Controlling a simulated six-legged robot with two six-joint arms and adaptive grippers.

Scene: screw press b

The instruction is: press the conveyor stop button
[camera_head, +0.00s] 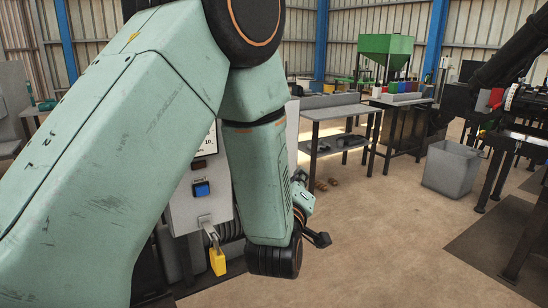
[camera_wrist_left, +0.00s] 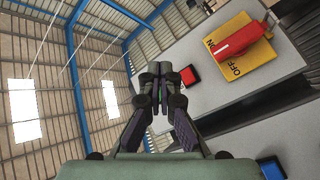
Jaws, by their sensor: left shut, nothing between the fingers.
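In the left wrist view, a red square button (camera_wrist_left: 189,76) in a black frame sits on a grey panel (camera_wrist_left: 205,100). My left gripper (camera_wrist_left: 160,72) is shut and empty; its fingertips appear just left of the red button. I cannot tell whether they touch it. In the head view my left arm hides most of the grey control box (camera_head: 180,220), and the red button is not visible there. My left gripper (camera_head: 318,239) shows as a small dark tip beyond the forearm, right of the box. No label naming the conveyor stop is readable. My right gripper is not seen.
A red switch handle (camera_wrist_left: 240,40) on a yellow ON/OFF plate (camera_wrist_left: 232,66) sits beside the red button. A blue button (camera_head: 202,189) and yellow padlock (camera_head: 217,262) are on the box.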

